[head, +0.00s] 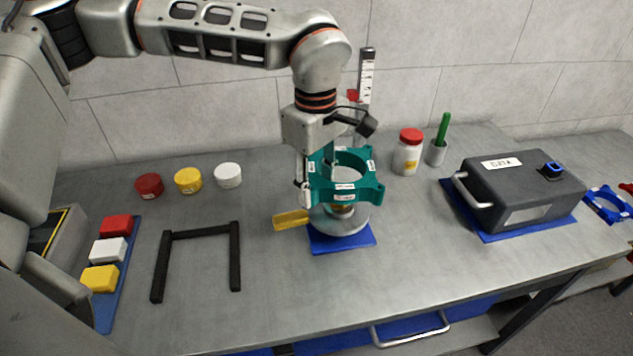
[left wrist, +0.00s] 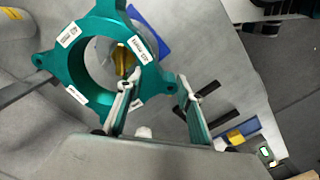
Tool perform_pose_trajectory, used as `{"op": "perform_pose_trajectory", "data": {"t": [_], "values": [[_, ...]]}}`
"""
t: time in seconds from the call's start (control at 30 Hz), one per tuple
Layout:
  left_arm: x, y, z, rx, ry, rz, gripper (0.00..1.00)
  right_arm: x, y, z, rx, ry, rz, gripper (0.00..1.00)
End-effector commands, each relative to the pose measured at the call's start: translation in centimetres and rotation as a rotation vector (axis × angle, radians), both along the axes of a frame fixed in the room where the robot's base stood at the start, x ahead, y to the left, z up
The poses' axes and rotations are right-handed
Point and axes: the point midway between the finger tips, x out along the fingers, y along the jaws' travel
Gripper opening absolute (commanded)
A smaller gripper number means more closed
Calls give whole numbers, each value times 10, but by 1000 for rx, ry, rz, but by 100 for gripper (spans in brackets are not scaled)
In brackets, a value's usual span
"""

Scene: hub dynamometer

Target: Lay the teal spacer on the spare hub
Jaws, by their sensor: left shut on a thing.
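The teal spacer (head: 372,190) is a ring with lugs and small white labels. My left gripper (head: 317,176) is shut on its wall, one finger inside the ring and one outside. The left wrist view shows the same grip (left wrist: 158,80) on the spacer (left wrist: 62,68). Below the spacer is a round grey hub (head: 350,224) with a yellow arm (head: 291,219) pointing left, probably the spare hub. The spacer hides much of the hub's top, and I cannot tell whether they touch. My right gripper is not in view.
A blue mat (head: 325,243) lies under the hub. A scale post (head: 366,75) stands behind. A black U-shaped frame (head: 200,233) lies left. The front middle is clear.

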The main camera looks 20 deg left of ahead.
Motion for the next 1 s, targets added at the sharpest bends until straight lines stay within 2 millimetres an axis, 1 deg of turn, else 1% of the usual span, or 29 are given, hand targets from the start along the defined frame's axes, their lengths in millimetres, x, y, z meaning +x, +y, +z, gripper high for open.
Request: {"op": "perform_pose_trajectory", "data": {"t": [0.03, 0.1, 0.4, 1.0], "values": [[1, 0, -4, 0, -1, 0, 0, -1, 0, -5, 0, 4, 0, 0], [0, 0, -7, 0, -1, 0, 0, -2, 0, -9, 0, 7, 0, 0], [1, 0, -20, -1, -1, -1, 0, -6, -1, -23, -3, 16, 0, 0], [1, 0, -47, -1, -1, 0, 0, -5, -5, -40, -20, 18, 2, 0]]}}
